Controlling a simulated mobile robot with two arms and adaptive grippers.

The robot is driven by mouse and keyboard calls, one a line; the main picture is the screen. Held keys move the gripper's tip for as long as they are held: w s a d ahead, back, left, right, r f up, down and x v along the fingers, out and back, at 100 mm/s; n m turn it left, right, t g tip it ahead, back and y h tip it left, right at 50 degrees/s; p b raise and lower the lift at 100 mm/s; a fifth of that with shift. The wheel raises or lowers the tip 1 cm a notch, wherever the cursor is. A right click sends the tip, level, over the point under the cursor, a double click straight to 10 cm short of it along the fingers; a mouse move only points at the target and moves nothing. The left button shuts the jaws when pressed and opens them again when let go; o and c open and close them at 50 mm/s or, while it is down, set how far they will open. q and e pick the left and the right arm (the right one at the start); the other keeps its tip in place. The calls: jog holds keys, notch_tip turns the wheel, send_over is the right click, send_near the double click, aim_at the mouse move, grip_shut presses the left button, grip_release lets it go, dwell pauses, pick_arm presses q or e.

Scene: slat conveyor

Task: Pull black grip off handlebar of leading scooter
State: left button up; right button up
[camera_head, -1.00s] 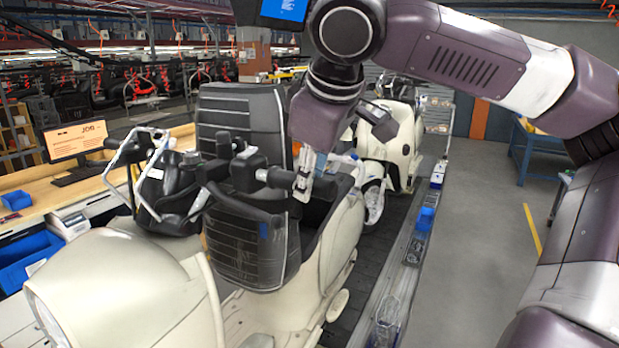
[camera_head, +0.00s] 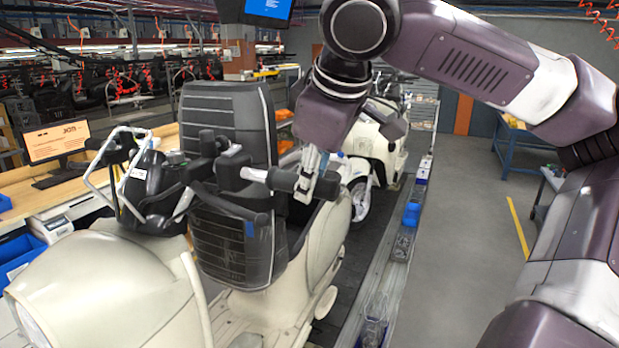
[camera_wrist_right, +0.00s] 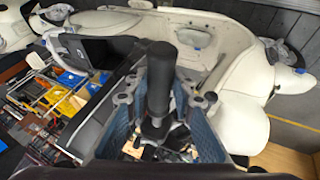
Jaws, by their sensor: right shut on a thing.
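The cream scooter (camera_head: 105,280) stands nearest in the head view, with a dark ribbed panel on it. Its handlebar end shows as a short bare silver tube (camera_head: 254,175). The black grip (camera_head: 284,181) is at the right of this tube, roughly in line with it. I cannot tell whether the tube's tip is still inside. My right gripper (camera_head: 308,176) is shut on the grip's outer end. In the right wrist view the black grip (camera_wrist_right: 159,78) stands out between the two fingers (camera_wrist_right: 160,108). My left gripper is not in view.
A second cream scooter (camera_head: 372,140) stands behind on the dark slat conveyor (camera_head: 352,255). A metal side rail (camera_head: 375,275) with a blue box (camera_head: 411,213) runs along the right. A workbench with a monitor (camera_head: 56,141) is at left.

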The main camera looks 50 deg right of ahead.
aim_at(330, 183)
jog(key=shift+s, duration=0.1)
jog(key=shift+s+d, duration=0.2)
jog(key=shift+s, duration=0.5)
jog(key=shift+s+d, duration=0.15)
jog(key=shift+s, duration=0.55)
jog(key=shift+s+d+r, duration=0.1)
jog(key=shift+s+d, duration=0.05)
jog(key=shift+s, duration=0.6)
jog(key=shift+s+d, duration=0.15)
jog(key=shift+s, duration=0.55)
jog(key=shift+s+d+b, duration=0.2)
jog(key=shift+s+b, duration=0.1)
jog(key=shift+s, duration=0.45)
jog(key=shift+s+d+b, duration=0.15)
jog(key=shift+s+b, duration=0.15)
jog(key=shift+s, duration=0.4)
jog(key=shift+s, duration=0.1)
jog(key=shift+s+d, duration=0.15)
jog(key=shift+s, duration=0.4)
jog(key=shift+w+r, duration=0.1)
